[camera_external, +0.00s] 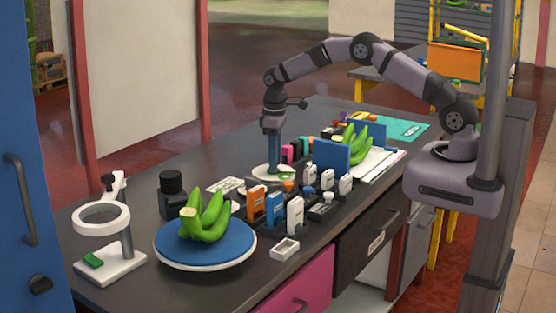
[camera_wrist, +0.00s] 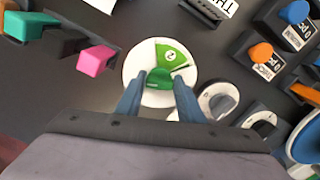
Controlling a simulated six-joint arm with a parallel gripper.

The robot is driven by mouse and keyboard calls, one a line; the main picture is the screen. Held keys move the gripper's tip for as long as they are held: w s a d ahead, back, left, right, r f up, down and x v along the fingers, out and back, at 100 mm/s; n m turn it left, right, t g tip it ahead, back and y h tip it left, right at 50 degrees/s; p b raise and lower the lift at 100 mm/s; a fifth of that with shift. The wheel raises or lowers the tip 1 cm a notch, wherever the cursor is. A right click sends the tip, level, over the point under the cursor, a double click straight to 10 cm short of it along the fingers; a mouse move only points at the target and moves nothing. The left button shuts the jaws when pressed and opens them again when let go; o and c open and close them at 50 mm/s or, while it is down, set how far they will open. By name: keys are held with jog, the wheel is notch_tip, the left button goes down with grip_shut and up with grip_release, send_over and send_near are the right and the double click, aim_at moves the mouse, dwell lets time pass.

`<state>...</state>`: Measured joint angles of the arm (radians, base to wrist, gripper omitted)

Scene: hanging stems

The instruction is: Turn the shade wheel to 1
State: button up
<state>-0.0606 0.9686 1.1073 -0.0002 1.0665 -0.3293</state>
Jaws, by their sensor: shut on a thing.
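The shade wheel (camera_wrist: 134,64) is a white round disc lying flat on the dark bench. A green wedge (camera_wrist: 171,54) shows through its window with a small mark that looks like a 2, though it is too small to be sure. A green knob (camera_wrist: 159,78) stands at the wheel's middle. My gripper (camera_wrist: 159,84) has its two blue fingers on either side of this knob and is shut on it. In the outside view, my gripper (camera_external: 272,168) points straight down onto the wheel (camera_external: 259,173), and the fingers hide part of it.
Round dials (camera_wrist: 217,100) sit close at right. A pink block (camera_wrist: 95,60) and a teal block (camera_wrist: 30,25) lie at left. In the outside view, bananas on a blue turntable (camera_external: 205,249), a ring stand (camera_external: 125,245) and a blue panel (camera_external: 331,160) stand around.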

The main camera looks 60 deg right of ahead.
jog(key=n, duration=0.6)
jog(key=shift+w+d+r+n, duration=0.1)
jog(key=shift+n, duration=0.2)
jog(key=n, duration=0.6)
jog(key=shift+w+n, duration=0.2)
jog(key=shift+n, duration=0.1)
jog(key=o, duration=1.1)
jog(key=shift+c, duration=0.2)
jog(key=shift+s+r+b, duration=0.1)
jog(key=shift+r+b, duration=1.15)
jog(key=shift+r, duration=2.45)
